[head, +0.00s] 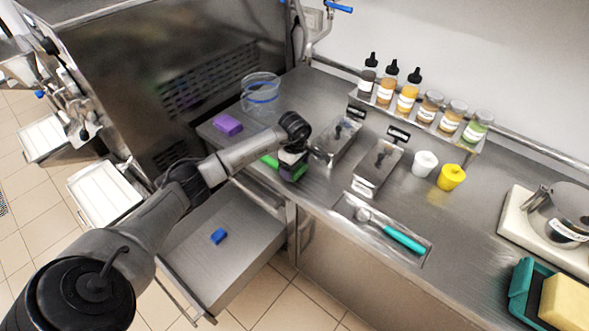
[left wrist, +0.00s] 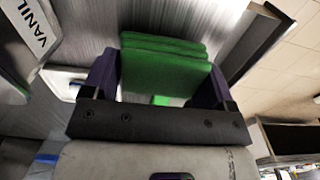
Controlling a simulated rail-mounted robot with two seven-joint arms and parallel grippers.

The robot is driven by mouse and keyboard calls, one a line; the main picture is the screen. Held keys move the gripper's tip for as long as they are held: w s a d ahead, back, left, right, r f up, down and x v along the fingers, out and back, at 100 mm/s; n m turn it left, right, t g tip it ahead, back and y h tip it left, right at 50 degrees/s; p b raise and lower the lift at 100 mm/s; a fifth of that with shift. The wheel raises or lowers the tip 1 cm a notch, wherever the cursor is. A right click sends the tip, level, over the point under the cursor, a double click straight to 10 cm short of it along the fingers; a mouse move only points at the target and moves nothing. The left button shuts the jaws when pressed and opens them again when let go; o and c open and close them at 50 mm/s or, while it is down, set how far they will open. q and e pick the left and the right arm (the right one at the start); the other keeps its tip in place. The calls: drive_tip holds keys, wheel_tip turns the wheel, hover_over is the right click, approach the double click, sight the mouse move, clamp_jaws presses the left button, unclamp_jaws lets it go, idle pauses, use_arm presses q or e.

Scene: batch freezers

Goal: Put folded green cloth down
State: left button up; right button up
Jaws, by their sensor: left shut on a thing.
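My left gripper (head: 292,172) is shut on the folded green cloth (left wrist: 165,68), over the counter near its front edge. In the left wrist view the cloth sits in several layers between the two dark purple fingers. In the head view the gripper hides most of it, and green shows at the fingers. A bright green patch (head: 269,160) lies just left of the gripper; I cannot tell whether it is the same cloth. Whether the cloth touches the counter is unclear. My right gripper is not in view.
The steel counter (head: 325,185) has a purple folded cloth (head: 227,124) and a clear tub (head: 261,92) at the left. Narrow steel containers (head: 377,168) stand right of the gripper. An open drawer (head: 245,240) below holds a blue block (head: 218,236).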

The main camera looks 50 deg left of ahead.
use_arm(q)
drive_tip(key=shift+f, duration=0.65)
